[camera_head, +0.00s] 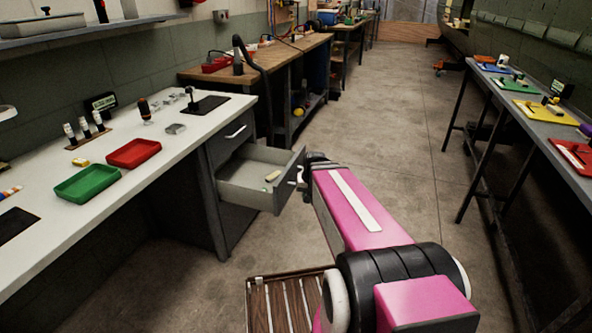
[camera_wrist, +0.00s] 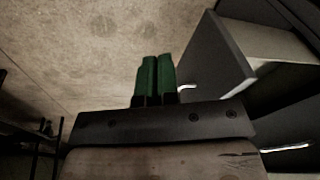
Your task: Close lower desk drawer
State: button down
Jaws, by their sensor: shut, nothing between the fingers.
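The lower desk drawer (camera_head: 246,190) is pulled well out of the grey cabinet under the white desk (camera_head: 150,170). A small pale item (camera_head: 272,176) lies inside it. In the head view my pink arm reaches to the outer side of the drawer front, and the fingers are hard to make out there.
The upper drawer (camera_head: 228,136) looks shut. A green tray (camera_head: 88,184) and a red tray (camera_head: 134,153) sit on the desk. A slatted brown piece (camera_head: 285,303) is at the bottom. Open floor (camera_head: 385,130) lies right of the drawer, up to a long side table (camera_head: 520,100).

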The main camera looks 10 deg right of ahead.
jog(key=w+d+r+m+t+y, duration=0.15)
jog(key=w+d+r, duration=0.25)
jog(key=w, duration=0.5)
jog(key=w+d+r+m+t, duration=0.2)
jog(key=w+d+r+t, duration=0.1)
jog(key=w, duration=0.6)
send_near(295, 165)
notch_tip(295, 165, down, 4)
jog(key=w+d, duration=0.1)
jog(key=d, duration=0.1)
jog(key=shift+w+a+f, duration=0.1)
jog(key=shift+w+a, duration=0.3)
jog(key=shift+a, duration=0.2)
jog(key=shift+w+a+f, duration=0.1)
jog(key=shift+w+a, duration=0.35)
jog(key=shift+a, duration=0.15)
jog(key=shift+w+a, duration=0.2)
jog(key=shift+a, duration=0.2)
jog(key=w+a, duration=0.6)
jog(key=a, duration=0.5)
jog(key=w+a, duration=0.7)
jog(key=a, duration=0.5)
jog(key=shift+w+a, duration=0.2)
jog(key=shift+w, duration=0.05)
jog(key=shift+s+d, duration=0.1)
